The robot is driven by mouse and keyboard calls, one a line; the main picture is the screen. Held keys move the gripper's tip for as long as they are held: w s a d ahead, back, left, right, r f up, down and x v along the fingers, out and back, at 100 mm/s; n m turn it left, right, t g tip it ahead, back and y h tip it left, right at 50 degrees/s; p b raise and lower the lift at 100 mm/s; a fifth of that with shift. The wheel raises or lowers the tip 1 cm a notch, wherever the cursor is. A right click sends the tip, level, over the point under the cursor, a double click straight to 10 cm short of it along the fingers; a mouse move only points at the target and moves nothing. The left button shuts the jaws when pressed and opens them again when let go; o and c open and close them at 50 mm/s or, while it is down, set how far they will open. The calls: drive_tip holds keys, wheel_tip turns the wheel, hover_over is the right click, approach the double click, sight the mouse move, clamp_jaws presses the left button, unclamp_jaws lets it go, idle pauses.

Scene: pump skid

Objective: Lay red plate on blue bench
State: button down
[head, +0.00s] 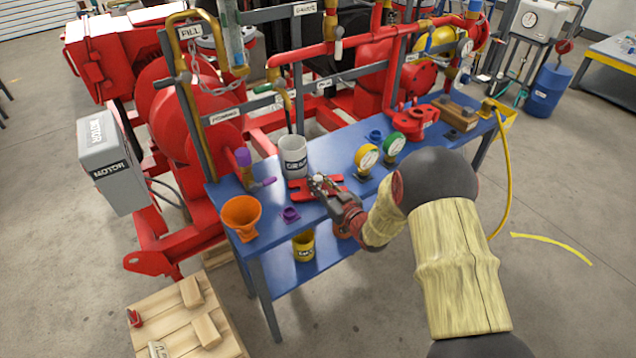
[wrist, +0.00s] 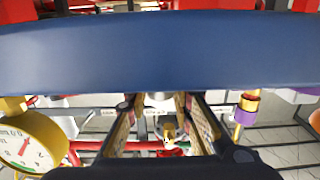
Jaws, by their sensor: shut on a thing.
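The red plate (head: 299,193) is a flat, notched piece in the head view, over the front middle of the blue bench (head: 264,243). My gripper (head: 320,183) comes in from the right and is shut on the plate; its fingers cover part of it. The plate looks about level and close to the bench top, but I cannot tell whether it touches. In the wrist view my fingers (wrist: 165,125) show on both sides of the middle, and a broad blue band (wrist: 160,50) crosses above them. I cannot make out the plate clearly there.
A labelled grey cup (head: 292,156) stands just behind the plate. A yellow gauge (head: 366,158) and green gauge (head: 394,146) stand to the right. Red pipework rises behind the bench.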

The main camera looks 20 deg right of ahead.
drive_tip(key=shift+r, duration=0.1)
drive_tip(key=c, duration=2)
unclamp_jaws()
drive_tip(key=shift+f, duration=0.2)
drive_tip(key=shift+c, duration=0.2)
drive_tip(key=o, duration=0.5)
drive_tip(key=shift+r, duration=0.15)
